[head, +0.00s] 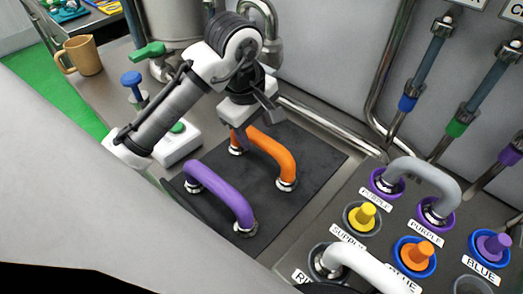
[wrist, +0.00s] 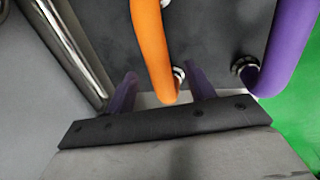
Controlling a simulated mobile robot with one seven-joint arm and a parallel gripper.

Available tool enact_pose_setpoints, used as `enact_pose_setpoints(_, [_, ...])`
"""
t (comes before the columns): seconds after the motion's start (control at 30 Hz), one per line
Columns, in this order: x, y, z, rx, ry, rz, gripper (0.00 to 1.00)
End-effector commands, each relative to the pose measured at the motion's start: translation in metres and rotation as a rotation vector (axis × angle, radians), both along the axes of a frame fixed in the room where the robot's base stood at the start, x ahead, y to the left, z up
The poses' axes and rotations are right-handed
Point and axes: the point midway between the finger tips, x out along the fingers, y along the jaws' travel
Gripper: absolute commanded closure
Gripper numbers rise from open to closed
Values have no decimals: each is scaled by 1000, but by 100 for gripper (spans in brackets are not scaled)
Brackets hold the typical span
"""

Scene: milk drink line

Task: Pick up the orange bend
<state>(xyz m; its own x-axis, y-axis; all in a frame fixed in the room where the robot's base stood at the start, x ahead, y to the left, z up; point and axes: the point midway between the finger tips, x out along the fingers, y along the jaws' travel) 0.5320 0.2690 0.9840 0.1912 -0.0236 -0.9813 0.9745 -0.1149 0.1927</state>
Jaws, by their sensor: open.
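The orange bend (head: 272,148) is a curved tube with metal collars at both ends. It lies on a black mat (head: 318,148). My gripper (head: 241,140) is over its back left end, with the jaws open. In the wrist view, the orange bend (wrist: 151,45) shows between the two purple fingers of my gripper (wrist: 161,75), with space on either side. I cannot tell how far below the fingertips it is. My gripper hides part of the bend's back end in the head view.
A purple bend (head: 219,191) lies on the mat's left part; it also shows in the wrist view (wrist: 287,45). A panel (head: 345,205) with labelled ports, plugs and a grey bend (head: 432,172) is at right. Pipes (head: 310,112) run along the back wall. A mug (head: 82,56) stands far left.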

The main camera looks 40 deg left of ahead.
Motion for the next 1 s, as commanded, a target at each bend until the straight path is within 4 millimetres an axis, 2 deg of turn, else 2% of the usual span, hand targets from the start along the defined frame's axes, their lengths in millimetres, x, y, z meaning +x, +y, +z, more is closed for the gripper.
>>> enact_pose_setpoints(0.17, [2, -2, -11, 0, 0, -1, 46])
enact_pose_setpoints(0.5, [10, -10, -53, 0, -1, -1, 46])
enact_pose_setpoints(0.77, [11, -10, -57, 1, -3, -2, 46])
enact_pose_setpoints(1.0, [11, -10, -57, 1, -3, -2, 75])
